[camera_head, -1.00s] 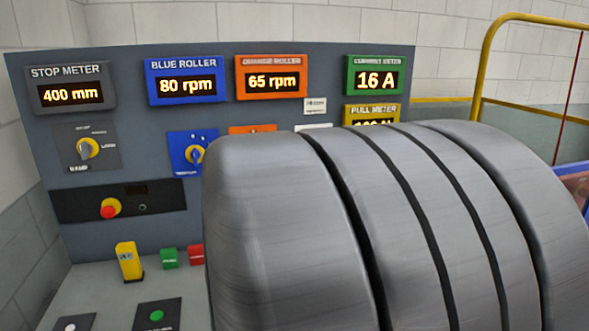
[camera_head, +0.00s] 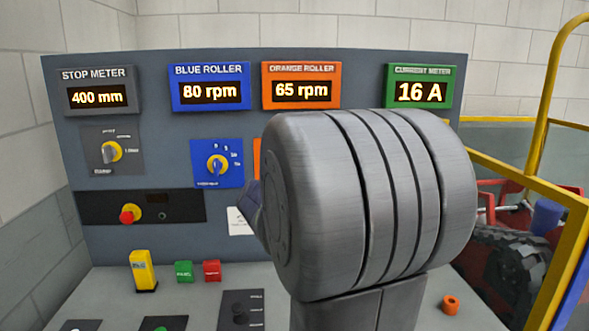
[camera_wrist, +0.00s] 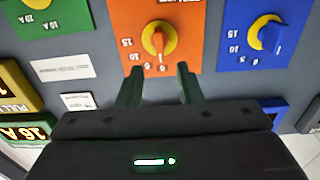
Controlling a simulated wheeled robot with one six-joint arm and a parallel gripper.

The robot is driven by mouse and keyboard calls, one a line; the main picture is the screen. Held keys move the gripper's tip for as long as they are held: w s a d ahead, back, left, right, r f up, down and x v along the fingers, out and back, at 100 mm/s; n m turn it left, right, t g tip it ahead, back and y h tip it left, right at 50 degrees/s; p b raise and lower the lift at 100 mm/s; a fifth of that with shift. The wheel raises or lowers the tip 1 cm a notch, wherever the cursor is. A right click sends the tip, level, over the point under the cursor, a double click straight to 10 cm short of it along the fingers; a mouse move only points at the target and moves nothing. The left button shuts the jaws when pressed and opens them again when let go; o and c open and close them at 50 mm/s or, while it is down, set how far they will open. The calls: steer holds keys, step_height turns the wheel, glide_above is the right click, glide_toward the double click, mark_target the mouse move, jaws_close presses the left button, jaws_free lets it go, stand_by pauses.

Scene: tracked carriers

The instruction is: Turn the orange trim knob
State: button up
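The orange trim knob (camera_wrist: 157,40) shows in the wrist view, which is upside down. It has an orange grip on a yellow disc, set in an orange scale plate (camera_wrist: 185,55). My gripper (camera_wrist: 158,70) is open and empty. Its two dark fingers point at the panel, one on each side of the knob's line, with their tips a little below the knob in the picture. No contact is visible. In the head view my arm hides the knob; only a sliver of its orange plate (camera_head: 257,158) shows. The orange roller meter (camera_head: 301,85) reads 65 rpm.
The blue knob (camera_wrist: 268,36) is beside the orange one, and a green plate (camera_wrist: 55,20) is on the other side. The blue roller meter (camera_head: 210,87) reads 80 rpm. A red stop button (camera_head: 130,214) and a yellow switch (camera_head: 143,270) are at lower left.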

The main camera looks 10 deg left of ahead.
steer(key=x, duration=0.7)
steer(key=shift+w, duration=0.3)
steer(key=shift+a, duration=0.1)
steer(key=shift+c, duration=0.4)
jaws_close()
